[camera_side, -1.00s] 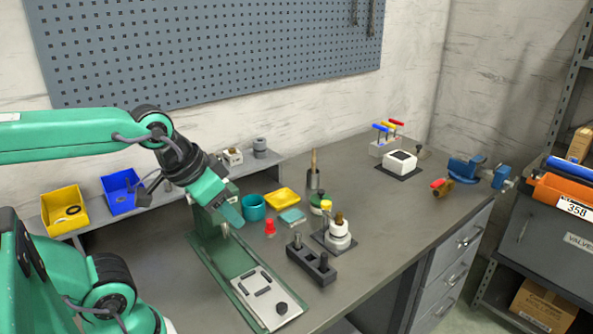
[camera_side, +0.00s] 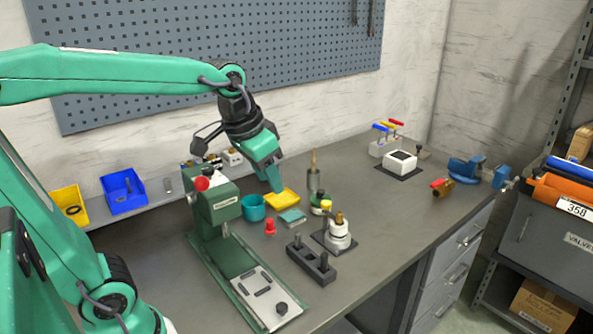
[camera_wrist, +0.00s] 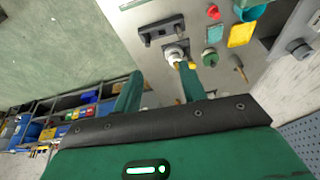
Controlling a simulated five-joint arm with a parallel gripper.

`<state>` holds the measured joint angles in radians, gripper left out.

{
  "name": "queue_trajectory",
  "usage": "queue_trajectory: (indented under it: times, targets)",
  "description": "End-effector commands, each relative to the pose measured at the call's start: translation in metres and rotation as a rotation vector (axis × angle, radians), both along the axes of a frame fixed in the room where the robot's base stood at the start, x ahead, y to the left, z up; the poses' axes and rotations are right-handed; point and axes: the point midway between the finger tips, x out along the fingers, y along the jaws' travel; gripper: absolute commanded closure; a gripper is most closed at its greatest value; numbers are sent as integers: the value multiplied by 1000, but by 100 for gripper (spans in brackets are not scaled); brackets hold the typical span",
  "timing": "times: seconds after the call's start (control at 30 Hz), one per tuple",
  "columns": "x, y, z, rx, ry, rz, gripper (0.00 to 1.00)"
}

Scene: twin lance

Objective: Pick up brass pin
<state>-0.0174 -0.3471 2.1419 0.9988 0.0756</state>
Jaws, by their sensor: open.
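No part is plainly marked as the brass pin. A brass-coloured upright piece (camera_side: 339,218) stands on top of a white round fixture (camera_side: 338,236) on a dark plate. Another slim brass-coloured piece (camera_side: 314,160) stands upright in a grey cylinder (camera_side: 314,182) behind it; I cannot tell which is the pin.
A green press (camera_side: 222,205) stands left of the fixture. A dark block with two posts (camera_side: 311,262) sits in front. A teal cup (camera_side: 253,207), yellow dish (camera_side: 282,198), teal square (camera_side: 292,216) and red piece (camera_side: 270,227) stand nearby.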

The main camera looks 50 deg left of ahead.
Motion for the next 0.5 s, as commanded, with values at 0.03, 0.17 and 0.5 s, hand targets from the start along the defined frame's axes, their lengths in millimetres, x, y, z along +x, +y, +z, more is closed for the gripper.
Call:
queue_trajectory:
  times: [0.03,0.17,0.5]
  targets:
    - [11,1,0,1,17,-4,59]
    - [37,3,0,6,52,-18,59]
    - [104,9,-15,16,144,-52,59]
